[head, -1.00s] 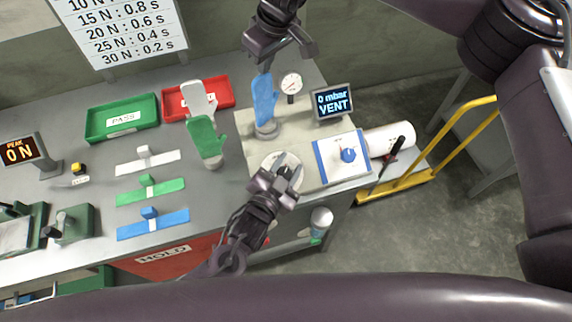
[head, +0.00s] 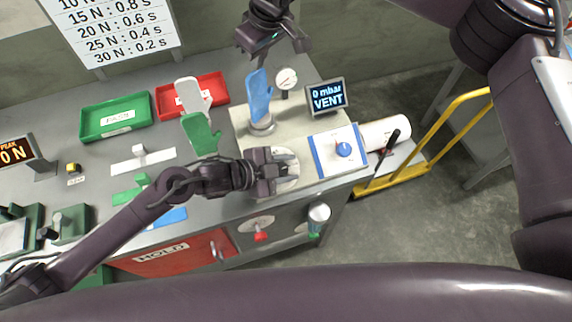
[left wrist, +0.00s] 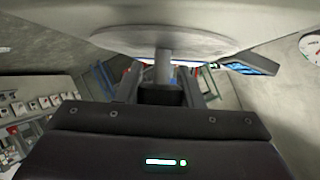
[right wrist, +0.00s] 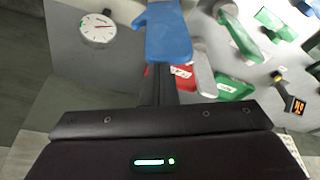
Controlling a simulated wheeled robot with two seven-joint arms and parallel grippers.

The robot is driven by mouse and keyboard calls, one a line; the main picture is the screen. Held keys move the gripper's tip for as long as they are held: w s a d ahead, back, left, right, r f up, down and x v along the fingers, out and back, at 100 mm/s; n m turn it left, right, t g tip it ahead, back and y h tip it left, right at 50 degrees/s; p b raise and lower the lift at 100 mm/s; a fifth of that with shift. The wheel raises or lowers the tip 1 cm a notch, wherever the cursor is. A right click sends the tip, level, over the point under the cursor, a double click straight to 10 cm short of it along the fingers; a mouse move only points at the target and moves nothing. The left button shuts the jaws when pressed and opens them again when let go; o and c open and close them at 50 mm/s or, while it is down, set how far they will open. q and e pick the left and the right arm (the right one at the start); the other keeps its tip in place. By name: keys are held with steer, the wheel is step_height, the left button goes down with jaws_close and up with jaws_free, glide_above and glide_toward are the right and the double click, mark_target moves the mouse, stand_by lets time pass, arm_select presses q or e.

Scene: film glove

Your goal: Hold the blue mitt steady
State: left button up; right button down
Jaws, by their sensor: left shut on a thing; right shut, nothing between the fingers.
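The blue mitt (head: 260,94) stands upright on a round base on the pale bench block. It also shows large in the right wrist view (right wrist: 166,32), just beyond the fingers. My right gripper (head: 268,46) is shut and empty above and behind the mitt; whether it touches the mitt is unclear. My left gripper (head: 280,172) is shut at the pale round disc (head: 289,160) in front of the mitt. In the left wrist view the disc (left wrist: 160,35) fills the top, and its short stem (left wrist: 163,68) runs down between the fingers.
A gauge (head: 286,78), a VENT display reading 0 mbar (head: 326,96) and a blue-edged knob panel (head: 330,168) stand to the right. White (head: 190,95) and green (head: 201,133) mitts stand left, near the green (head: 88,125) and red (head: 214,84) trays. A yellow-railed cart (head: 400,182) stands beyond.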

arm_select(q)
steer(key=shift+s+d+f+m+g, duration=0.2)
steer(key=shift+s+m+g, duration=0.1)
steer(key=shift+m+g, duration=0.25)
arm_select(e)
steer(key=shift+s+f, duration=0.2)
steer(key=shift+f, duration=0.2)
arm_select(q)
steer(key=o, duration=1)
steer(key=shift+c, duration=0.2)
steer(key=shift+w, duration=0.1)
arm_select(e)
steer(key=shift+d, duration=0.15)
arm_select(q)
steer(key=shift+a, duration=0.1)
steer(key=shift+a+r, duration=0.1)
steer(key=shift+a, duration=0.05)
steer(key=v, duration=1.1)
steer(key=shift+s+a+r, duration=0.2)
steer(key=shift+s+r, duration=0.05)
steer(key=shift+r, duration=0.1)
arm_select(e)
steer(key=shift+w+r, duration=0.1)
steer(key=shift+r, duration=0.05)
